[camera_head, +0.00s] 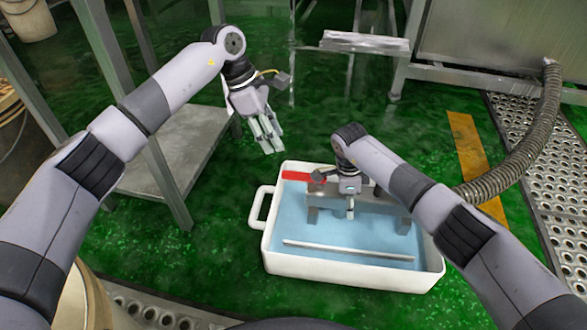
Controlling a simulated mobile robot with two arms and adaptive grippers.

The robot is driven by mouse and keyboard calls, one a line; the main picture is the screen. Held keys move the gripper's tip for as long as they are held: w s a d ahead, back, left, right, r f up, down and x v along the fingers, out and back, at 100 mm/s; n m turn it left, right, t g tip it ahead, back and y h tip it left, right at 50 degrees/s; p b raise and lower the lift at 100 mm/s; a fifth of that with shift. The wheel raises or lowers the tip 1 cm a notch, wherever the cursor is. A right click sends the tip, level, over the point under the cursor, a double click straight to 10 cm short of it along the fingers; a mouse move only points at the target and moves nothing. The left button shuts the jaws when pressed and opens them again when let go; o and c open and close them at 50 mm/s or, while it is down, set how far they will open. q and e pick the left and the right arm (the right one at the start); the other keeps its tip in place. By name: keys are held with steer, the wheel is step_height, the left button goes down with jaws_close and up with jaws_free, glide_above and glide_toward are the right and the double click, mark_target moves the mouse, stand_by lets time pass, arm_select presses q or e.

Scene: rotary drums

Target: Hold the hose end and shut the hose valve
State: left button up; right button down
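A grey ribbed hose (526,150) comes down from the steel machine at the right and passes behind my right forearm toward the white tub (350,268). Its end is not clearly visible. A red flat piece (296,175) shows at the tub's far left corner; I cannot tell whether it is the valve handle. My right gripper (350,211) points down over the tub, in front of a grey metal part (385,200); I cannot tell whether it touches it. My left gripper (273,151) hangs in the air beyond the tub's far left corner, fingers apart and empty.
A thin pale rod (348,250) lies across the tub, which has a blue inside. A steel table (190,150) stands at the left. Perforated metal grating (560,215) and a yellow floor stripe (464,140) lie at the right. Green floor is clear around the tub's left side.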

mark_target(295, 174)
arm_select(q)
steer(key=x, duration=1.2)
steer(key=shift+c, duration=0.3)
jaws_close()
steer(key=shift+s, duration=0.1)
stand_by(0.3)
